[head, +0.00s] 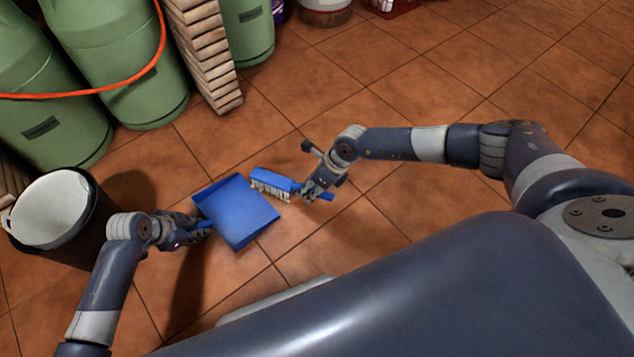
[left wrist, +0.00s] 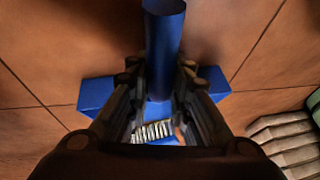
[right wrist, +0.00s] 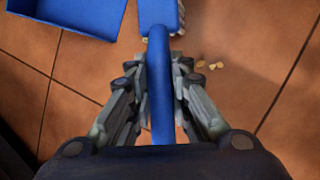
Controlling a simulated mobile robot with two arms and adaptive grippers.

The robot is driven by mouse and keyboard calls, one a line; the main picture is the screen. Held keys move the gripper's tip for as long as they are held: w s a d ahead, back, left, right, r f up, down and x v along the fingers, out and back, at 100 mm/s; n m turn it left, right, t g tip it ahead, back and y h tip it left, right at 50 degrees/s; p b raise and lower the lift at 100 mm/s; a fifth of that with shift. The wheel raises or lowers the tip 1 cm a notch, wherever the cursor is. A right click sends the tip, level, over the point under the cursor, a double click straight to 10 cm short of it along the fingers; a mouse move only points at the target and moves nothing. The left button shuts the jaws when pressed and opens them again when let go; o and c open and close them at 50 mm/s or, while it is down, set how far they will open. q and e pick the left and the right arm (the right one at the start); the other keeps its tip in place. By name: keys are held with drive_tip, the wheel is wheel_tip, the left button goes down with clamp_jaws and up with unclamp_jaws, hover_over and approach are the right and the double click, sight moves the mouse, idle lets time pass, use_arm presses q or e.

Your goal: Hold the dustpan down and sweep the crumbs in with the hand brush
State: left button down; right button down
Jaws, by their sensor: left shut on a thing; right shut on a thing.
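The blue dustpan (head: 237,212) appears to be on the tiled floor. My left gripper (head: 201,227) is shut on its handle (left wrist: 163,45), at the dustpan's left side in the head view. The blue hand brush (head: 272,181) with pale bristles is just right of the dustpan's upper right edge. My right gripper (head: 317,189) is shut on the brush handle (right wrist: 160,85). Several small yellowish crumbs (right wrist: 209,65) lie on the floor beside the brush head (right wrist: 160,14) in the right wrist view. I cannot make out crumbs in the head view.
A black bin with a white liner (head: 50,212) stands left of my left gripper. Green cylinders (head: 118,65), an orange hose (head: 135,78) and a stack of pale slabs (head: 207,55) are at the back left. Floor beyond the brush is clear.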

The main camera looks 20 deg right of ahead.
use_arm(q)
drive_tip(key=shift+d, duration=0.2)
use_arm(e)
drive_tip(key=a, duration=0.2)
drive_tip(key=s+a, duration=0.2)
drive_tip(key=a, duration=0.1)
drive_tip(key=shift+s+a+r, duration=0.1)
drive_tip(key=shift+a+r, duration=0.05)
drive_tip(key=shift+a, duration=0.15)
drive_tip(key=shift+s+a, duration=0.25)
drive_tip(key=shift+a, duration=0.35)
use_arm(q)
drive_tip(key=shift+a, duration=0.2)
use_arm(e)
drive_tip(key=shift+w+d+r, duration=0.15)
drive_tip(key=shift+d+r, duration=0.2)
drive_tip(key=shift+r, duration=0.45)
drive_tip(key=shift+w+d+r, duration=0.2)
drive_tip(key=shift+d+r, duration=0.2)
drive_tip(key=shift+r, duration=0.35)
drive_tip(key=shift+w+d+r, duration=0.15)
drive_tip(key=shift+d+r, duration=0.2)
drive_tip(key=shift+r, duration=0.45)
drive_tip(key=s+d+m+t+y, duration=0.1)
drive_tip(key=s+d+m+y, duration=0.1)
drive_tip(key=d+m, duration=0.6)
drive_tip(key=d, duration=0.6)
drive_tip(key=shift+r+t+y, duration=0.3)
drive_tip(key=shift+t+y, duration=0.1)
